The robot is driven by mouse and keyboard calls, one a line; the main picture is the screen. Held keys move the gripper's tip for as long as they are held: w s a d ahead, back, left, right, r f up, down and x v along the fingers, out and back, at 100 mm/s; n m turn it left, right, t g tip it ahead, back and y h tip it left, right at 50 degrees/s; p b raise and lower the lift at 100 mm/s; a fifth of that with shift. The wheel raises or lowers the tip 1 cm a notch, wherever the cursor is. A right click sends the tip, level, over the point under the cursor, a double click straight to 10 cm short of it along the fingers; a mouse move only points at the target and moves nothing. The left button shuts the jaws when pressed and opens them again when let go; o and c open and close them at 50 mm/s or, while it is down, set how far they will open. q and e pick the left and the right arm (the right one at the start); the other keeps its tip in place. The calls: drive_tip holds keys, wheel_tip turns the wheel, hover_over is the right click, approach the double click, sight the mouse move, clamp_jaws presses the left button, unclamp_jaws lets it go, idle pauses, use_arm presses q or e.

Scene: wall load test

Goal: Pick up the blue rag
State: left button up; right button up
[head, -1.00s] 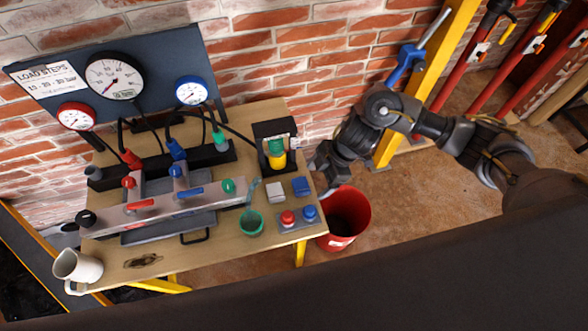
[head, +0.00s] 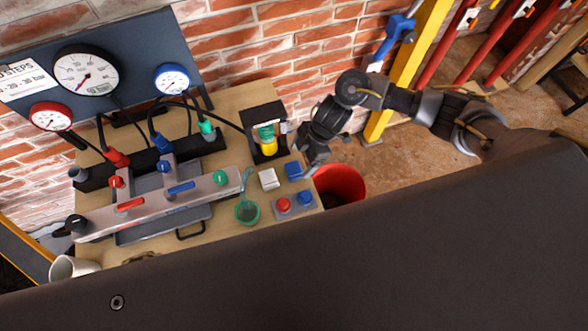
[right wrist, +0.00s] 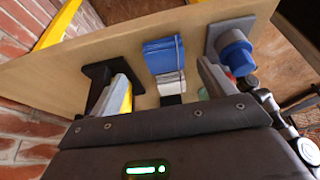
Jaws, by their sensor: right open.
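The blue rag (head: 294,170) is a small folded blue block on the right side of the wooden table, beside a white folded cloth (head: 268,179). In the right wrist view the blue rag (right wrist: 160,56) lies flat on the table, beyond and between the fingers. My right gripper (head: 308,166) is open and empty at the table's right edge, close to the blue rag. Its fingers (right wrist: 166,78) show in the right wrist view, apart from the rag. My left gripper is not in view.
A grey box with red and blue buttons (head: 294,206) sits in front of the rag. A black stand with a yellow-green bottle (head: 267,141) is behind it. A red bucket (head: 342,183) is on the floor beside the table.

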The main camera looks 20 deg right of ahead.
sight(295, 169)
drive_tip(key=shift+s+f, duration=0.1)
drive_tip(key=shift+s, duration=0.05)
drive_tip(key=x, duration=0.2)
drive_tip(key=p+x, duration=0.1)
drive_tip(key=x, duration=0.2)
drive_tip(key=shift+s+a, duration=0.15)
drive_tip(key=shift+s, duration=0.05)
drive_tip(key=c, duration=1.1)
